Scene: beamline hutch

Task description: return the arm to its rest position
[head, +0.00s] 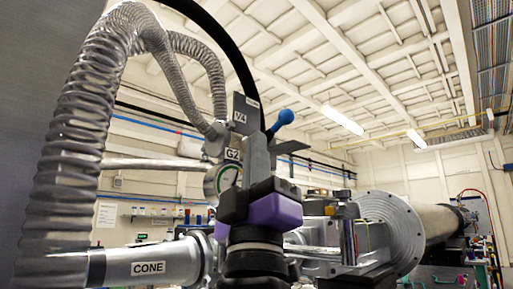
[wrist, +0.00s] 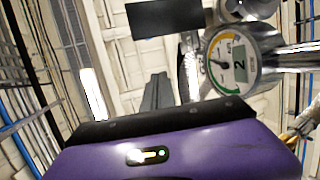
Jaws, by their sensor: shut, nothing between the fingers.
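My gripper (head: 258,150) points upward in the middle of the head view, with its purple and black body below grey fingers. The fingers also show in the wrist view (wrist: 157,92), close together and with nothing seen between them. In the head view, the gauge labelled G2 (head: 223,180) is just left of and partly behind my gripper. The wrist view shows its round dial (wrist: 230,58) right of the fingers. A plate labelled V4 (head: 243,114) and a blue ball-ended handle (head: 285,117) appear near the fingertips; the gap to them cannot be told.
A ribbed metal hose (head: 75,150) arches up on the left. A pipe labelled CONE (head: 145,268) runs low at left. A large flange (head: 390,235) and beam tube (head: 437,221) lie to the right. Open space shows above, under the ceiling (head: 330,60).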

